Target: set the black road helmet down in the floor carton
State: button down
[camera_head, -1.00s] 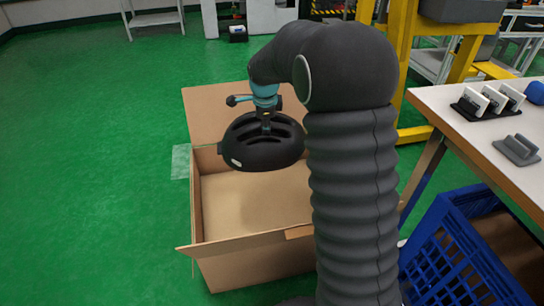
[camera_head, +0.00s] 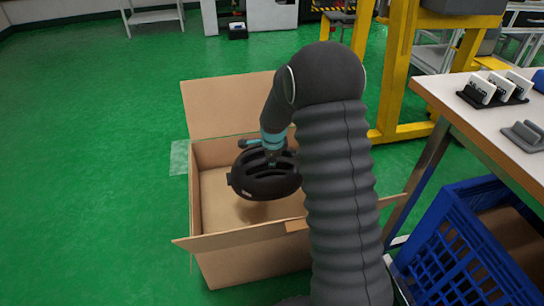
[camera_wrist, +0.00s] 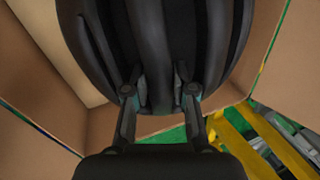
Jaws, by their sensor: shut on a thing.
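The black road helmet (camera_head: 264,178) hangs from my gripper (camera_head: 272,150) inside the open floor carton (camera_head: 240,240), below its rim line in the head view. A shadow lies on the carton floor beneath it, so it seems still above the bottom. In the wrist view the helmet (camera_wrist: 160,45) fills the upper middle, and my gripper (camera_wrist: 160,95) has its two fingers at the vents on its shell. My gripper is shut on the helmet. The fingertips are partly hidden by the shell, and my arm hides the carton's right side in the head view.
A blue crate (camera_head: 440,250) stands right of the carton under a white-topped table (camera_head: 470,110) holding small racks (camera_head: 495,90). A yellow frame (camera_head: 398,70) stands behind. The carton's flaps (camera_head: 230,105) stick outward. Green floor at left is clear.

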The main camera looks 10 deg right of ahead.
notch_tip(320, 180, down, 14)
jog(key=b, duration=0.8)
jog(key=shift+r, duration=0.15)
jog(key=shift+f, duration=0.55)
dwell(0.3)
jog(key=c, duration=0.9)
grip_release()
jog(key=c, duration=0.3)
jog(key=shift+r, duration=0.15)
notch_tip(320, 180, up, 8)
jog(key=p, duration=0.3)
dwell(0.5)
dwell(0.4)
